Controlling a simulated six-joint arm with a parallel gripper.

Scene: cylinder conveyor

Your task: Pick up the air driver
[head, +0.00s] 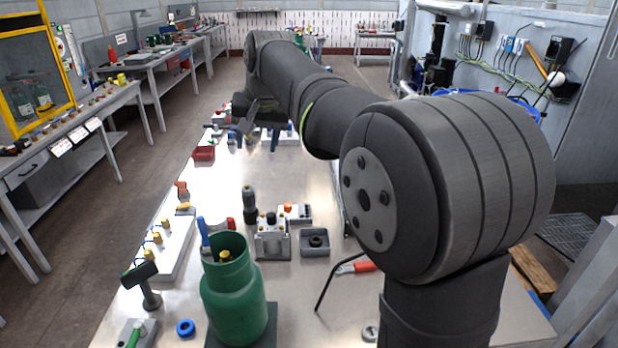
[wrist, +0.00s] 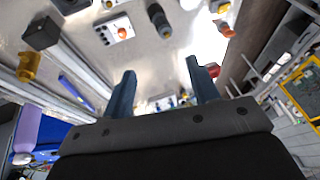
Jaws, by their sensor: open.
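I cannot tell for certain which thing is the air driver. A dark upright tool (head: 250,205) stands on the bench beside a grey fixture. A black T-shaped tool (head: 141,276) with a green end stands upright at the near left. My gripper (head: 258,126) is over the far part of the bench, well beyond both tools, with nothing seen in it. In the wrist view my gripper (wrist: 160,68) has its two fingers spread with an empty gap. A dark cylindrical item (wrist: 158,21) lies beyond the fingers at the top; I cannot match it surely.
A green gas cylinder (head: 233,295) stands at the bench front. Behind it are the grey fixture (head: 272,243) and a small grey tray (head: 315,242). A white valve block (head: 168,250) is on the left, a red bin (head: 204,154) farther back. The bench (head: 215,190) has bare areas between them.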

